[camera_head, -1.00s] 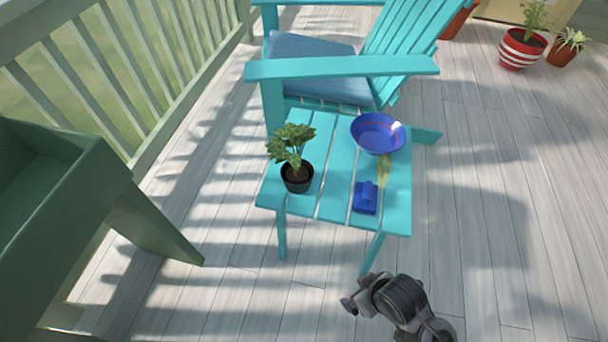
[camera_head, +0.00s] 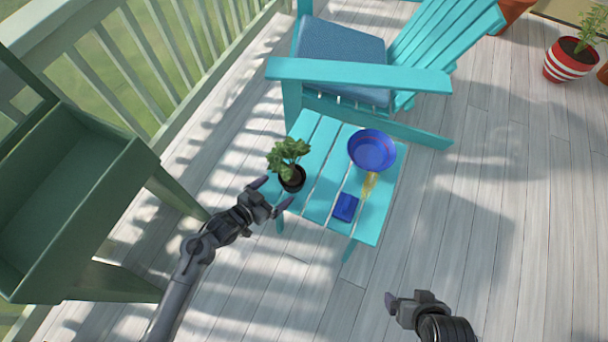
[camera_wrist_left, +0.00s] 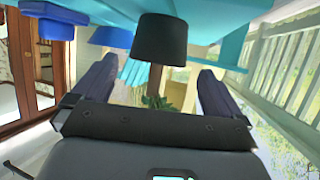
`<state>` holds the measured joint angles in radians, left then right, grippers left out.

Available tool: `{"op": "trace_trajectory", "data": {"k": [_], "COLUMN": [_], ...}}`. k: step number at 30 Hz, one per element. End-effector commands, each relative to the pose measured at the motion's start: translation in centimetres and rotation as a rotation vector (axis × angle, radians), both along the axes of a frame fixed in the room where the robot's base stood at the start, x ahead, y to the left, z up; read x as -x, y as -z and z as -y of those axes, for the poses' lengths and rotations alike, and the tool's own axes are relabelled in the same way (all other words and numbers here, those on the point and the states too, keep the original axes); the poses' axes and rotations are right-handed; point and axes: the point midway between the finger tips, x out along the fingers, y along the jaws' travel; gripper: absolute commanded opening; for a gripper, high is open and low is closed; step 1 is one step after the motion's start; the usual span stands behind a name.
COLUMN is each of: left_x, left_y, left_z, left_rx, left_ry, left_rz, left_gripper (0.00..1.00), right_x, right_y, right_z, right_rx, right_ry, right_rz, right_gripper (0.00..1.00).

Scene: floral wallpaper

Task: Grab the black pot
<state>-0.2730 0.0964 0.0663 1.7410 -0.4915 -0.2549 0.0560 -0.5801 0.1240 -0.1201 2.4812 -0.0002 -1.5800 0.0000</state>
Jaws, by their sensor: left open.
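The black pot (camera_head: 292,183) holds a leafy green plant (camera_head: 288,153) and stands at the left edge of the turquoise side table (camera_head: 323,180). My left gripper (camera_head: 271,195) is open and empty, just short of the pot on its lower-left side. In the left wrist view, which shows the scene upside down, the pot (camera_wrist_left: 162,40) lies ahead between and beyond the two spread fingers, apart from them. The foliage is partly hidden behind the gripper body there. My right gripper (camera_head: 393,303) is low in the head view, away from the table; its jaw opening is unclear.
A blue bowl (camera_head: 372,152), a yellowish item (camera_head: 369,186) and a blue object (camera_head: 345,207) share the table. A turquoise chair (camera_head: 360,75) stands behind it. A green planter box (camera_head: 75,165) is at the left.

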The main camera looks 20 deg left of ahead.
Motion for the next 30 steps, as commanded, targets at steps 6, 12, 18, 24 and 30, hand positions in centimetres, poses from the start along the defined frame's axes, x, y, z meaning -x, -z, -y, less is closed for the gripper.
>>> {"op": "trace_trajectory", "data": {"k": [6,12,18,24,30], "left_x": [-2.5,-3.5,-4.8,-6.7,-7.6], "left_y": [1.5,1.7,2.8,3.7,3.9], "left_z": [1.2,1.7,2.3,3.2,3.6], "left_rx": [0.002,0.0,0.002,0.001,0.0], "left_ry": [0.0,0.0,0.0,0.0,0.0], "left_rz": [0.001,0.001,0.001,0.002,0.0], "left_gripper": [1.0,1.0,1.0,1.0,1.0], "right_x": [0.0,0.0,0.0,0.0,0.0], "right_y": [1.9,2.3,3.8,5.5,5.9], "right_z": [-0.2,-0.2,-0.2,-0.1,0.1], "right_rx": [-0.007,-0.009,-0.008,-0.005,0.003], "right_ry": [0.004,0.006,0.005,0.004,-0.001], "right_rz": [-0.004,-0.003,0.0,-0.002,-0.002], "right_gripper": [0.94,0.94,0.94,0.94,0.94]}}
